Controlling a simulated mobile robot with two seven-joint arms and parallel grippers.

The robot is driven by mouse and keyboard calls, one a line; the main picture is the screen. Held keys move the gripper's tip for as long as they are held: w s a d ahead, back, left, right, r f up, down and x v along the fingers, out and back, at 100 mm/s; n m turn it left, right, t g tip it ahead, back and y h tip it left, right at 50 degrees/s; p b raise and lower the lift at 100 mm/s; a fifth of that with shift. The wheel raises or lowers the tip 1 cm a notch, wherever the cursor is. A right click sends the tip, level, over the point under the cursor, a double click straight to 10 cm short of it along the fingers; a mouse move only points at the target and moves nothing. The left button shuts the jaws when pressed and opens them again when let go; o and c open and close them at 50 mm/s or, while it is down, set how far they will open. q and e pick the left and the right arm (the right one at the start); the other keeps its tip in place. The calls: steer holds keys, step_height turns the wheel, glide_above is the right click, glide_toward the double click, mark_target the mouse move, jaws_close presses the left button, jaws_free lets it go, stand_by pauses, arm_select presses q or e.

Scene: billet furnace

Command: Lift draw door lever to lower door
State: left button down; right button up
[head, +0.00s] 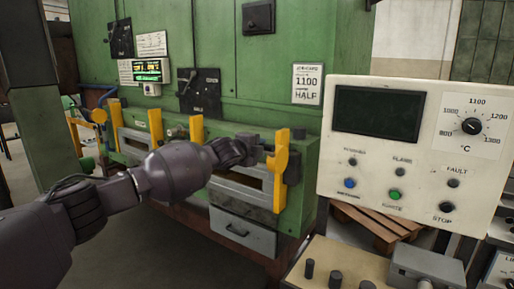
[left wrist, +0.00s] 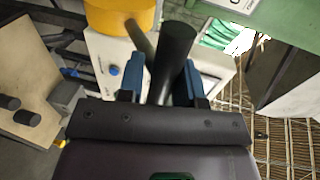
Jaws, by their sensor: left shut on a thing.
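The draw door lever shows in the left wrist view as a dark round handle (left wrist: 176,48) between the blue finger pads of my left gripper (left wrist: 160,72). The gripper is shut on it. In the head view my left gripper (head: 258,150) is at the right-hand furnace opening (head: 238,184), beside a yellow upright (head: 280,172). There the hand hides most of the lever. Whether the draw door is up or down is unclear. My right gripper is in neither view.
A white control panel (head: 345,180) with a dark screen, dial and buttons stands right of the lever. A grey drawer (head: 243,232) is below the opening. More yellow uprights (head: 156,127) line the green furnace (head: 222,50) to the left. A wooden pallet (head: 385,230) lies behind the panel.

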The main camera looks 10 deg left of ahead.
arm_select(q)
steer(key=shift+w+r, duration=0.1)
steer(key=shift+r, duration=0.65)
steer(key=c, duration=1.1)
jaws_free()
steer(key=shift+o, duration=0.9)
steer(key=shift+w+d, duration=0.1)
steer(key=shift+w+d+f, duration=0.1)
steer(key=shift+w+f, duration=0.05)
steer(key=shift+f, duration=0.05)
steer(key=shift+f, duration=0.1)
